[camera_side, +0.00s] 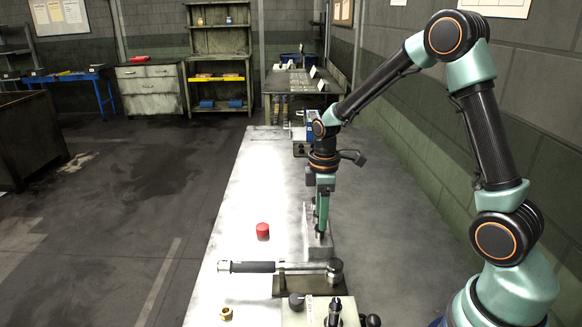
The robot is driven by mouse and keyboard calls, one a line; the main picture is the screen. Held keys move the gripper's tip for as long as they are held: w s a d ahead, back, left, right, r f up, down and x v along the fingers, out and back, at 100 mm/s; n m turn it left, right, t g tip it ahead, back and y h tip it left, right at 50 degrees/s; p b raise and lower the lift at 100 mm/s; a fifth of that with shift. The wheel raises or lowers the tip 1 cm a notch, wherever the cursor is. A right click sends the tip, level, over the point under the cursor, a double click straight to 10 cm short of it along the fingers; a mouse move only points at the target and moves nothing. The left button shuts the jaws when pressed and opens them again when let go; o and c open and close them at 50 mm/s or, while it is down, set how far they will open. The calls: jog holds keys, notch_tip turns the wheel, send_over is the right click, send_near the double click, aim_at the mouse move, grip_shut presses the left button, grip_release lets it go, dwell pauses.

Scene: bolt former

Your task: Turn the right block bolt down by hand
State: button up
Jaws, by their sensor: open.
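A grey metal block (308,236) stands on the bench near the middle of the picture. My gripper (321,233) points straight down at the block, with its tips at or just above the block's top. The jaws are open, though the gap between them is hard to see from here. The right block bolt cannot be made out; it is small or hidden by my gripper. I cannot tell whether the jaws surround a bolt head or touch it.
A torque wrench (253,267) lies across a dark stand (290,286) in front of the block. A red cap (262,231) sits to the left, a brass fitting (227,314) at front left. A fixture with black knobs (297,301) is at the front. The bench's left side (255,180) is mostly clear.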

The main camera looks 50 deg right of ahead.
jog(key=shift+f, duration=1.05)
grip_shut()
